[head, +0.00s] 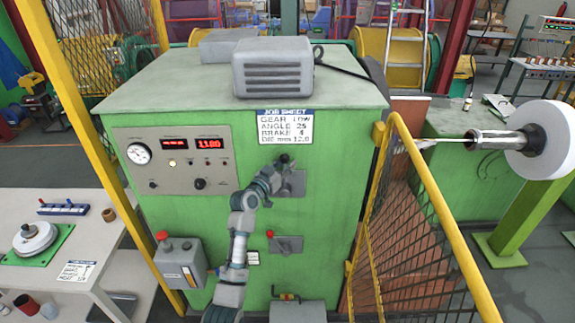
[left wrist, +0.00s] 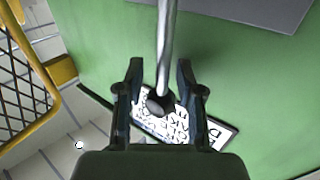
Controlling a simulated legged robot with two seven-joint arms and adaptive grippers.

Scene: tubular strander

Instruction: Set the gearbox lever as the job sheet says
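The job sheet (head: 286,127) on the green machine cabinet reads gear LOW, angle 25, brake 4, die 12.0 mm. It also shows, turned, behind the fingers in the left wrist view (left wrist: 205,132). My left gripper (head: 282,168) is at the upper grey lever plate (head: 297,184), just below the sheet. In the left wrist view, a metal lever rod (left wrist: 167,45) with a dark rounded end runs between the two fingers (left wrist: 160,75). The fingers stand apart, with gaps visible beside the rod. The gripper hides most of this lever in the head view. My right gripper is not in view.
A lower lever with a red knob (head: 270,234) sits on another grey plate. A control panel (head: 175,160) and a button box (head: 181,263) are to the left. A yellow-framed mesh guard (head: 412,235) stands close on the right.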

